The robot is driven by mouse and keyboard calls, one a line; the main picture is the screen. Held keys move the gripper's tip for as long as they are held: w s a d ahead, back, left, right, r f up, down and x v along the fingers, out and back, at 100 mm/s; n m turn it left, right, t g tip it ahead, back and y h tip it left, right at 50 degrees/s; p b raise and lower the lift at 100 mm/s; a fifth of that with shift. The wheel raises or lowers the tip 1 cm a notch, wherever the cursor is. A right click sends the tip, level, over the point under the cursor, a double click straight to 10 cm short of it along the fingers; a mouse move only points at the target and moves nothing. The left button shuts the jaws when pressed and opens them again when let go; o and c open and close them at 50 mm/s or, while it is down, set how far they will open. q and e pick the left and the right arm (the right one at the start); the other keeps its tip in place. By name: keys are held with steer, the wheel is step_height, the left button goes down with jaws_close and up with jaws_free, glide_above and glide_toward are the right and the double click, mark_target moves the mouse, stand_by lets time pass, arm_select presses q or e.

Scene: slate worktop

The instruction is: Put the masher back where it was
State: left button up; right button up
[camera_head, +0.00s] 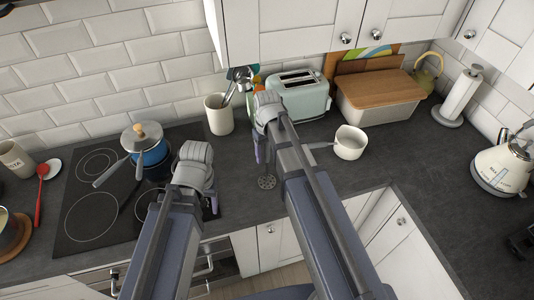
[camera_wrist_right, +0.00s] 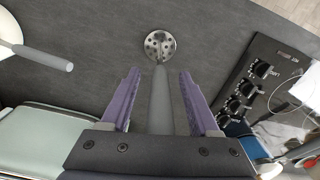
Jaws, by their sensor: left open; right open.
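The masher shows in the right wrist view as a round perforated metal head (camera_wrist_right: 160,45) with a grey handle (camera_wrist_right: 159,98). In the head view its head (camera_head: 267,182) shows over the worktop just below my right gripper (camera_head: 261,150). In the right wrist view the handle lies between the two open purple fingers (camera_wrist_right: 158,75), with gaps on both sides. I cannot tell whether the masher touches the worktop. My left gripper (camera_head: 212,202) is open over the hob's right side, partly hidden by its arm. A cream crock (camera_head: 219,117) with several utensils stands by the back wall.
A mint toaster (camera_head: 300,95) and a white saucepan (camera_head: 350,143) stand close to the right arm. A blue pot (camera_head: 152,152) and a lidded pan (camera_head: 140,138) are on the hob (camera_head: 92,214). A wood-lidded bin (camera_head: 380,92) is farther right. Worktop right of the saucepan is clear.

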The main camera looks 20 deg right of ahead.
step_height(320, 180, up, 12)
steer(key=p, duration=1.1)
steer(key=shift+p, duration=0.35)
arm_select(q)
step_height(320, 180, up, 12)
arm_select(e)
steer(key=s+a+n+h, duration=0.1)
steer(key=s+a, duration=0.9)
steer(key=s, duration=0.4)
steer(key=shift+s+a, duration=0.25)
arm_select(q)
steer(key=shift+f, duration=0.15)
step_height(320, 180, down, 20)
steer(key=b, duration=2)
steer(key=shift+f, duration=0.1)
arm_select(e)
step_height(320, 180, down, 20)
steer(key=shift+f, duration=0.15)
